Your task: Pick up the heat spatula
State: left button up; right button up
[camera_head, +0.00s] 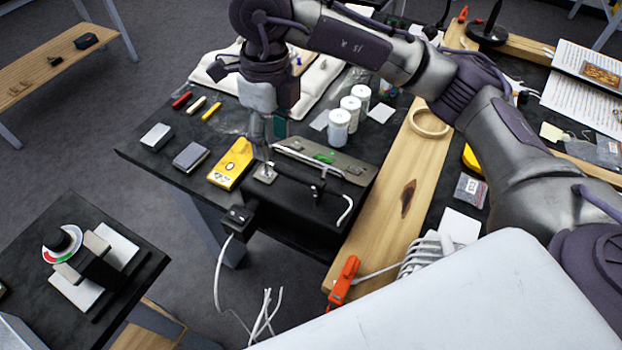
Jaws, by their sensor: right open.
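My right gripper (268,138) comes in from the upper right and points down over the dark table. It is open, with its fingertips just behind the black box unit (290,205) and to the right of the yellow device (231,163). I cannot clearly make out the heat spatula. A small dark piece (318,188) sits on the black unit, near a white cable end (346,210); it is too small to identify. My gripper and arm hide part of the table behind them. My left gripper is not in view.
White jars (339,128) stand right of the gripper. Small boxes (190,156) and colored sticks (181,100) lie to its left. Loose white cables hang off the front edge.

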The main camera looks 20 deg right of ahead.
jog(key=d+r, duration=0.2)
jog(key=d, duration=0.1)
jog(key=p, duration=0.1)
send_over(291, 170)
jog(key=shift+h, duration=0.3)
notch_tip(291, 170, down, 7)
jog(key=shift+w+r, duration=0.1)
jog(key=shift+r, duration=0.05)
jog(key=shift+f, duration=0.6)
jog(key=shift+f+p, duration=0.3)
jog(key=shift+p, duration=0.05)
notch_tip(291, 170, down, 4)
jog(key=shift+r+p, duration=0.2)
jog(key=shift+p, duration=0.6)
jog(key=shift+d+f, duration=0.1)
jog(key=shift+f, duration=0.4)
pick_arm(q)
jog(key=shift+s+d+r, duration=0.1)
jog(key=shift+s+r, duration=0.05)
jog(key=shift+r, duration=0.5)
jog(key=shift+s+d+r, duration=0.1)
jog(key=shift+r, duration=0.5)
pick_arm(e)
grip_shut()
